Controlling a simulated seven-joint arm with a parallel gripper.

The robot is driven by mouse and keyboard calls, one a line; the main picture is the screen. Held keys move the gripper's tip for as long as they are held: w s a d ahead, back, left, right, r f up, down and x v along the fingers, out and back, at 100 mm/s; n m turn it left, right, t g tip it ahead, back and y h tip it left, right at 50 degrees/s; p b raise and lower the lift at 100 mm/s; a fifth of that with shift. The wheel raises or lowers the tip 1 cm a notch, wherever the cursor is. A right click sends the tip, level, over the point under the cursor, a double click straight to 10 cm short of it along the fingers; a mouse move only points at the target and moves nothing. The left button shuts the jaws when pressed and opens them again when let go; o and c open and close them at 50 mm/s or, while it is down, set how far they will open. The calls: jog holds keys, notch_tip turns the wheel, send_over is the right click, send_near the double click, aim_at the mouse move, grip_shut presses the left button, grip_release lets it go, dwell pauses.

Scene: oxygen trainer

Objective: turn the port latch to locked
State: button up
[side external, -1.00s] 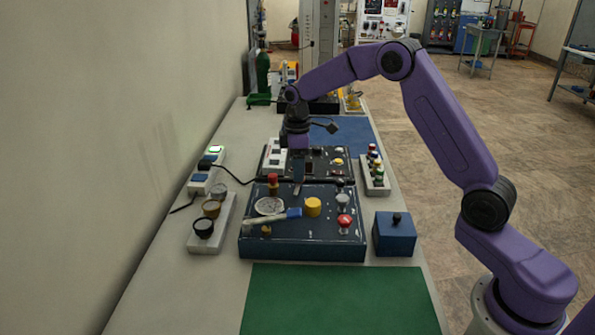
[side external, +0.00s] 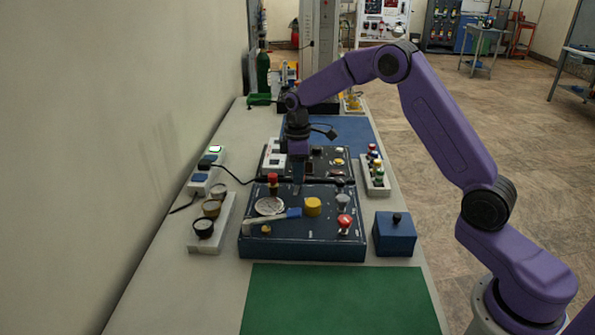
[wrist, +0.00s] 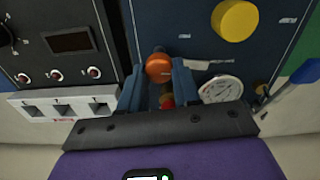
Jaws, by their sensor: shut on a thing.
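An orange round-topped knob (wrist: 158,66), which looks like the port latch, stands on the dark blue front panel (side external: 300,248). In the wrist view it sits between the two blue fingers of my gripper (wrist: 157,72). My gripper is shut on it, pointing down. In the side view my gripper (side external: 299,186) reaches the panel's back edge, and its fingers hide the knob. I cannot read a locked mark or the knob's angle.
A red-capped part (side external: 272,180) stands close left of my fingers. A round gauge (side external: 269,206), a blue-handled lever (side external: 285,215) and a yellow knob (side external: 313,206) are nearby. A second panel (side external: 330,160) lies just behind. The green mat (side external: 340,300) is clear.

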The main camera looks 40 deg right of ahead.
jog(key=m, duration=0.7)
jog(key=shift+d+m, duration=0.1)
jog(key=shift+m, duration=0.3)
jog(key=m, duration=0.6)
jog(key=shift+w+d+m, duration=0.1)
jog(key=shift+m, duration=0.3)
jog(key=o, duration=1.1)
jog(key=shift+c, duration=0.2)
notch_tip(320, 180, up, 18)
jog(key=shift+f, duration=0.25)
